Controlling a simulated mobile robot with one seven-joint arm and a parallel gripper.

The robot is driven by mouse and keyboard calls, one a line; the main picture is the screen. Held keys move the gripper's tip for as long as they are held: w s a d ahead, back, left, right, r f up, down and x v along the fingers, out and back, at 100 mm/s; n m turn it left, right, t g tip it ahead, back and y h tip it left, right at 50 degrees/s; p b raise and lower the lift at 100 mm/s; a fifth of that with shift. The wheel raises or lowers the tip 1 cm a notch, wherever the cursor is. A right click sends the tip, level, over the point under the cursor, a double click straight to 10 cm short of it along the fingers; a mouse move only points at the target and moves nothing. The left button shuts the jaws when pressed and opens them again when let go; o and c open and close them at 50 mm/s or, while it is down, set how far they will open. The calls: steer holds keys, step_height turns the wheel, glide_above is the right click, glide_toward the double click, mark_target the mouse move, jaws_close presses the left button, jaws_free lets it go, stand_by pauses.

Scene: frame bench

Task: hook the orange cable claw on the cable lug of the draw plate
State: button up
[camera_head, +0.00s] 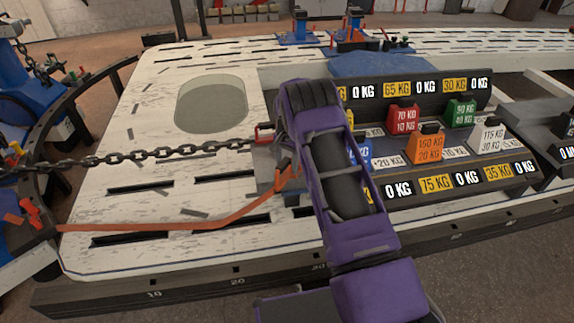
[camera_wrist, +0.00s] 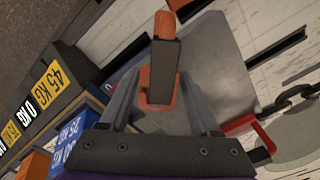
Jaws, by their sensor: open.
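The orange cable claw (camera_head: 287,173) is at the right end of an orange cable (camera_head: 225,222), beside the grey draw plate (camera_head: 266,168). In the wrist view the claw (camera_wrist: 145,87) shows as orange parts around a dark grey block, between the two fingers of my gripper (camera_wrist: 158,77). The fingers are apart, one on each side of it. The draw plate (camera_wrist: 222,72) lies behind. The cable lug is not clearly visible, and I cannot tell whether the claw is around it. In the head view my purple arm hides most of the gripper.
A chain (camera_head: 150,155) runs from the left to a red hook (camera_head: 264,133) at the draw plate, close to my gripper. A weight rack (camera_head: 410,90) with coloured blocks stands right of my arm. The white bench top (camera_head: 160,110) is mostly clear on the left.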

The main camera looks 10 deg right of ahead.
step_height(320, 180, up, 17)
steer(key=p, duration=0.2)
